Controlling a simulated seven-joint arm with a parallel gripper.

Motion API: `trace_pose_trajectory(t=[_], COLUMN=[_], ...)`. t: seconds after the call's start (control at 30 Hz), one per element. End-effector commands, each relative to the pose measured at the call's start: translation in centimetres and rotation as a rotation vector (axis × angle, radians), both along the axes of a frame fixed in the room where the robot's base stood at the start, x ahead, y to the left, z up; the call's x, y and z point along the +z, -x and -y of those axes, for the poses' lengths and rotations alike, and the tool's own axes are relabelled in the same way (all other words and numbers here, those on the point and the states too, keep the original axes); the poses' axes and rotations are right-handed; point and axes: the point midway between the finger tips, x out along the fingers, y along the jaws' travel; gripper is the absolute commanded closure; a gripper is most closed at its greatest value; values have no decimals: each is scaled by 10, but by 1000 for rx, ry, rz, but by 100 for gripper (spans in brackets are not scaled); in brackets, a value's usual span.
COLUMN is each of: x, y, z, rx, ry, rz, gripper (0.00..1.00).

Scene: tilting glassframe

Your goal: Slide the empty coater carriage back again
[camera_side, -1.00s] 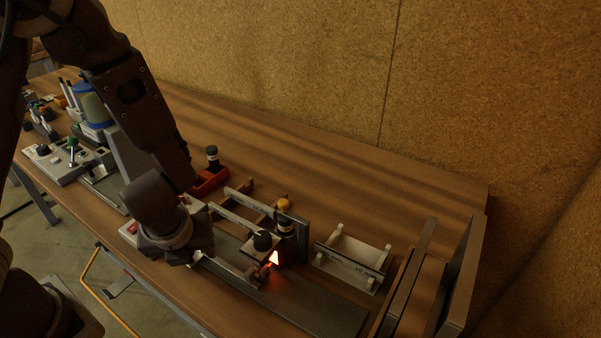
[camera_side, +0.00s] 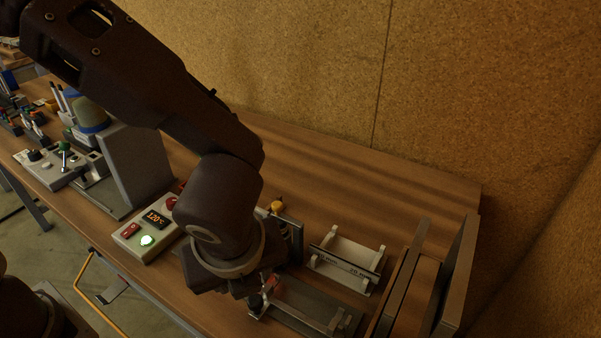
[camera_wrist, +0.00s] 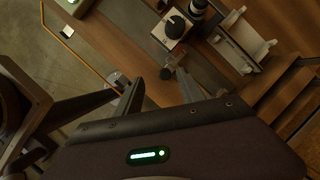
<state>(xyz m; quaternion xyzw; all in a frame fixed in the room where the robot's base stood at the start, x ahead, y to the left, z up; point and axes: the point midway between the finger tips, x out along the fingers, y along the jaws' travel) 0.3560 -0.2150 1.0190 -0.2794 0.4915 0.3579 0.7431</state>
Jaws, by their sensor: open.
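The coater carriage appears to be the low metal frame (camera_side: 300,315) on the grey coater bed, at its right part in the side view; my arm hides some of it.
A block with a large black knob (camera_wrist: 175,27) stands beyond my fingers. A white rack (camera_side: 346,263) is right of my gripper. A heater box reading 120°C (camera_side: 150,230) is at the left. Upright boards (camera_side: 455,275) close the right end.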

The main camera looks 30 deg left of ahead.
Motion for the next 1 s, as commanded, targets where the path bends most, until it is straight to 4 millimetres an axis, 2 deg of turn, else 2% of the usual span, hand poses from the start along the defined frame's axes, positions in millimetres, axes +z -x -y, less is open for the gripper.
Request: trace_pose_trajectory(t=[0.2, 0.43, 0.57, 0.8, 1.0], x=[42, 81, 100, 128, 137], y=[-2, 8, 20, 56, 81], z=[-41, -87, -111, -151, -164], rx=[330, 719, 957, 1466, 1772], ry=[130, 286, 388, 631, 807], rz=[74, 158, 209, 314, 373], gripper=[54, 54, 54, 54, 54])
